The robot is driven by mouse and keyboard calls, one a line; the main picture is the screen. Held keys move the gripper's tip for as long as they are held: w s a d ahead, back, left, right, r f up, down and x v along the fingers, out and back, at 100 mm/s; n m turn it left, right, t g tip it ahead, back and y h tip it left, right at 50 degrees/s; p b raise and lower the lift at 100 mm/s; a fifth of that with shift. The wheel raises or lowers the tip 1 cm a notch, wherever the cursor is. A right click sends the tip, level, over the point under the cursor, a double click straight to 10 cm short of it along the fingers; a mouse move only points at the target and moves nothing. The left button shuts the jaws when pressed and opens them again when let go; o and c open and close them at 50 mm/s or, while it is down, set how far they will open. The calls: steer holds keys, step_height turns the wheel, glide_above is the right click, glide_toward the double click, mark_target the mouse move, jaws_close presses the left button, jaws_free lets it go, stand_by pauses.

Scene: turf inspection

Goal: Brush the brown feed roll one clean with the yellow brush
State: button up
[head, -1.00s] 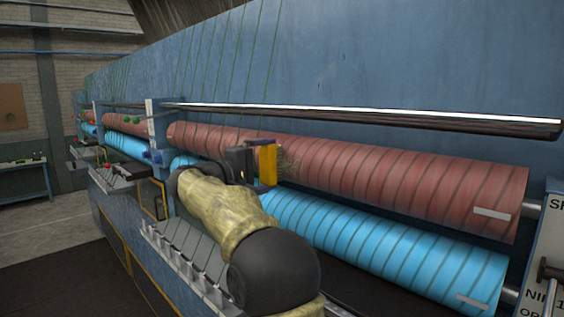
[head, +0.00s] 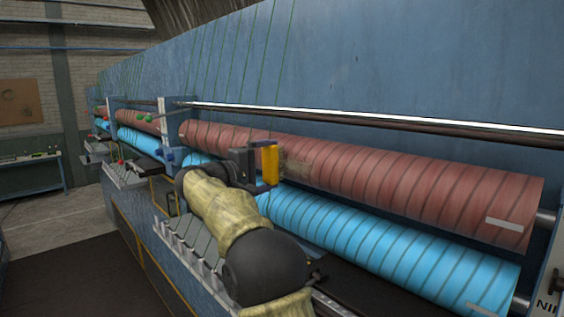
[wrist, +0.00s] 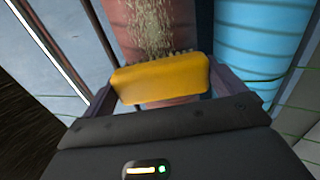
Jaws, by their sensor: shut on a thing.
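The brown feed roll (head: 400,180) is a long reddish-brown cylinder with dark spiral lines, running across the machine. It also shows in the wrist view (wrist: 190,18), where a patch of pale, fibrous fuzz (wrist: 155,28) lies on it just beyond the brush. My gripper (head: 262,166) is shut on the yellow brush (head: 270,165), whose yellow block (wrist: 162,78) fills the space between the fingers in the wrist view. The bristles point at the roll by the fuzz; whether they touch it I cannot tell. My arm hides part of the roll's left stretch.
A blue roll (head: 400,240) with dark spiral lines runs just below the brown one. A dark metal bar (head: 380,122) runs above it, with thin green strands (head: 235,65) behind. A blue-grey post (head: 170,125) stands at the left end. Open floor (head: 50,220) lies left.

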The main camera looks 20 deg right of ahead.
steer(key=shift+w+a+r+p, duration=0.15)
steer(key=shift+w+a+p, duration=0.1)
steer(key=shift+w+p, duration=0.55)
steer(key=shift+w+a, duration=0.15)
steer(key=shift+w, duration=0.45)
steer(key=shift+f, duration=0.2)
steer(key=shift+s+f+b, duration=0.15)
steer(key=shift+s+b, duration=0.35)
steer(key=shift+b, duration=0.65)
steer(key=shift+s+d+b, duration=0.4)
steer(key=shift+s+b, duration=0.35)
steer(key=shift+b, duration=0.15)
steer(key=shift+s, duration=0.1)
steer(key=shift+s+d+r, duration=0.15)
steer(key=shift+r, duration=0.05)
